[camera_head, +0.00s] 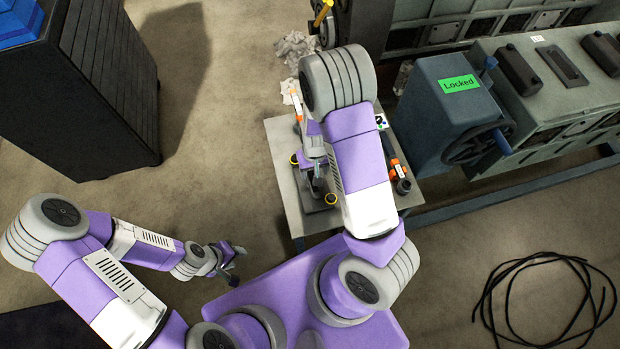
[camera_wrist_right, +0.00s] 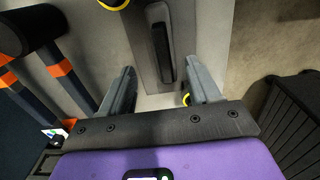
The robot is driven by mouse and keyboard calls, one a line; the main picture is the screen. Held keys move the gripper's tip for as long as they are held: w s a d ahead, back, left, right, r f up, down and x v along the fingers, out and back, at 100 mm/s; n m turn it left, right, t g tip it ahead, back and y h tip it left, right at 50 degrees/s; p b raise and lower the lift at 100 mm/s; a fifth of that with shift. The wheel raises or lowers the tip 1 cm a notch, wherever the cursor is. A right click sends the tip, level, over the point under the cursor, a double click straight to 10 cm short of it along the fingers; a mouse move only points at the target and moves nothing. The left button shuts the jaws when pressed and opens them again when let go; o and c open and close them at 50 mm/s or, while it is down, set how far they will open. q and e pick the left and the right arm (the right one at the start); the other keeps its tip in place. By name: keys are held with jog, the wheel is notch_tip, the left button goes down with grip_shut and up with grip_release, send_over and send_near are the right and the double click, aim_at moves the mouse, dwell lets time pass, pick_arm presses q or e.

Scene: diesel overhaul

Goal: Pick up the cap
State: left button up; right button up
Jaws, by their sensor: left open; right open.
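No part is clearly recognisable as the cap. Two small yellow-rimmed round pieces, one at the table's left edge (camera_head: 294,158) and one nearer its front (camera_head: 330,199), may be caps, but I cannot tell. In the right wrist view, one yellow rim (camera_wrist_right: 113,4) shows at the top edge and another (camera_wrist_right: 186,99) beside the right-hand finger, partly hidden. My right gripper (camera_wrist_right: 160,72) is open over the table, with nothing held between its fingers. In the head view my right arm hides much of that area. My left gripper (camera_head: 235,264) is open and empty, away from the table.
The small grey table (camera_head: 285,185) carries a dark block with a black bar (camera_wrist_right: 162,50) and orange-banded tools (camera_head: 397,170). A blue-grey machine with a handwheel (camera_head: 475,145) and green "Locked" label stands right. A dark cabinet (camera_head: 80,90) stands left. Black cable (camera_head: 545,300) lies on the floor.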

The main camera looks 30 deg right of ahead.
aim_at(307, 192)
jog(key=shift+s+f, duration=0.15)
jog(key=shift+f, duration=0.3)
jog(key=f, duration=0.1)
jog(key=f+b, duration=0.1)
jog(key=f, duration=0.1)
jog(key=f+b, duration=0.1)
jog(key=shift+a+f, duration=0.3)
jog(key=shift+r, duration=0.1)
jog(key=shift+c, duration=0.2)
grip_shut()
